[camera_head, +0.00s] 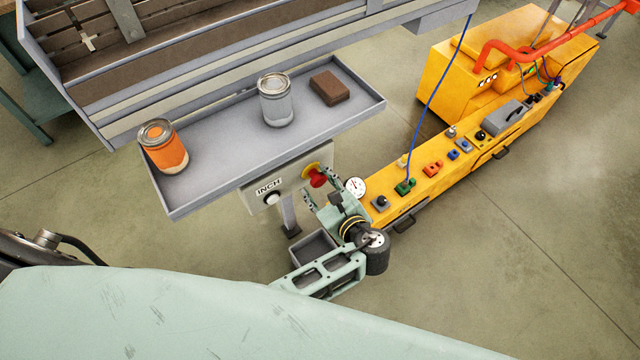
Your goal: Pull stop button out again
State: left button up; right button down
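The red stop button (318,180) with a yellow collar sits on the pale control panel (254,199) below the grey tray. My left gripper (322,192) reaches up from below, just in front of the button. Its fingers look spread, with the red button head showing between them. I cannot tell whether a finger touches the button. Its wrist hides part of the panel's post and floor. My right gripper is not in view.
The grey tray (215,128) above holds an orange can (165,150), a grey can (275,102) and a brown block (329,87). A yellow machine (440,185) with coloured switches and a blue cable stands close on the right. Open floor lies at lower right.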

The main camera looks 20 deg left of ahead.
pick_arm(q)
jog(key=shift+d+f, duration=0.1)
jog(key=shift+d, duration=0.05)
jog(key=shift+d, duration=0.1)
jog(key=v, duration=0.7)
jog(key=shift+r, duration=0.2)
jog(key=shift+s, duration=0.1)
